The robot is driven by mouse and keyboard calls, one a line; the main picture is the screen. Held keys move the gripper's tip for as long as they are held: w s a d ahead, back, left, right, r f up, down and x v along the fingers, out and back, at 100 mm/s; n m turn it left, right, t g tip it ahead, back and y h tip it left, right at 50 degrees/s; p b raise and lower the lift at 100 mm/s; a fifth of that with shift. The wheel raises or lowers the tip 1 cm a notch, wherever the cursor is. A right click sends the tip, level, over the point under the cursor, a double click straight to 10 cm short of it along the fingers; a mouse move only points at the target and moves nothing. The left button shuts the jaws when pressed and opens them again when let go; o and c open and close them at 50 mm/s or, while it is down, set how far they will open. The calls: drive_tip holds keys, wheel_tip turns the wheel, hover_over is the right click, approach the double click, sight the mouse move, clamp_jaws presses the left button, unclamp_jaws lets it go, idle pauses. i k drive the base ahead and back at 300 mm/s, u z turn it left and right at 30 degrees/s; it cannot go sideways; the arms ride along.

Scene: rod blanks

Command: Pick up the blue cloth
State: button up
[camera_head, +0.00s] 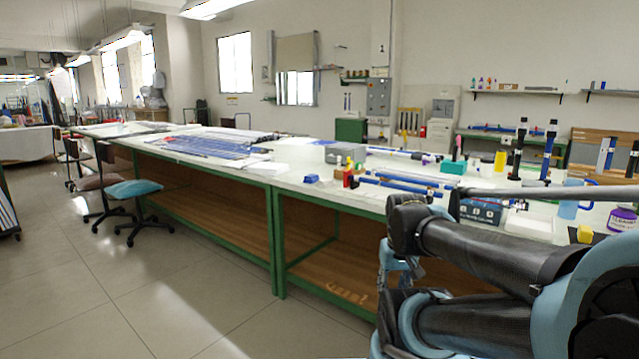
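No blue cloth can be made out for certain. A small blue item (311,178) lies near the front edge of the long table, too small to tell if it is cloth. A blue-teal seat or cover (134,188) is on a chair left of the table. My dark arm with light blue joints fills the lower right and hides part of the table. My gripper is not clearly visible.
The long white table (266,169) with green legs runs from back left to right. Blue rods (400,184), a grey box (345,153) and several bottles and tools stand on it. Chairs (103,172) are at its left side. The tiled floor in front is clear.

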sight(312, 178)
drive_tip(key=z, duration=0.05)
drive_tip(key=i, duration=1)
drive_tip(key=u, duration=0.05)
